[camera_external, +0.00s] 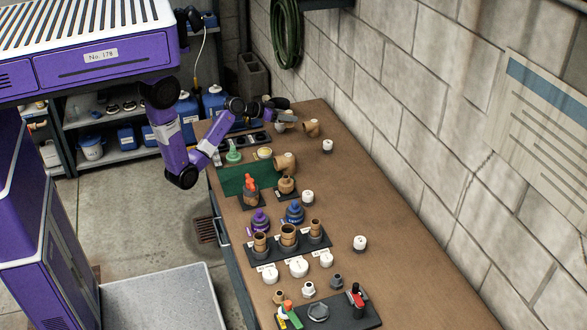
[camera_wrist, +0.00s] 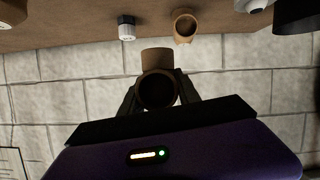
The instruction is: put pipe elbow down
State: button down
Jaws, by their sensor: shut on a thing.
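In the wrist view a brown pipe elbow (camera_wrist: 157,57) sits between the two dark fingers of my gripper (camera_wrist: 159,90), which is shut on it. Its dark round opening faces the camera. In the external view my gripper (camera_external: 279,103) is over the far end of the brown workbench (camera_external: 345,210); the held elbow is too small to make out clearly there. A second brown elbow (camera_external: 311,128) stands on the bench just beyond and also shows in the wrist view (camera_wrist: 185,26). A third elbow (camera_external: 286,163) stands beside a green mat (camera_external: 234,180).
A white-capped jar (camera_external: 328,146) stands near the wall side and shows in the wrist view (camera_wrist: 127,27). A block wall (camera_external: 400,100) borders the bench. Bottles, a rack of brown fittings (camera_external: 288,243) and white caps fill the nearer left side. The right strip is mostly clear.

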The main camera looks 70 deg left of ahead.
aim_at(290, 112)
notch_tip(290, 112, up, 8)
jog(key=shift+w+d+r+b, duration=0.1)
jog(key=shift+w+r+b, duration=0.1)
jog(key=shift+r+b, duration=0.1)
jog(key=w+d+r+m+g+h+b, duration=0.1)
jog(key=w+d+m+g+h+b, duration=0.15)
jog(key=w+d+m+h, duration=0.45)
jog(key=w+d+m+g+h+b, duration=0.25)
jog(key=w+d+b, duration=0.2)
jog(key=d, duration=0.45)
jog(key=s+d+f+m+g+h, duration=0.1)
jog(key=s+d+m+g+h, duration=0.2)
jog(key=d+m+g, duration=0.1)
notch_tip(290, 112, down, 20)
jog(key=shift+w+a+f+p, duration=0.1)
jog(key=shift+p, duration=1)
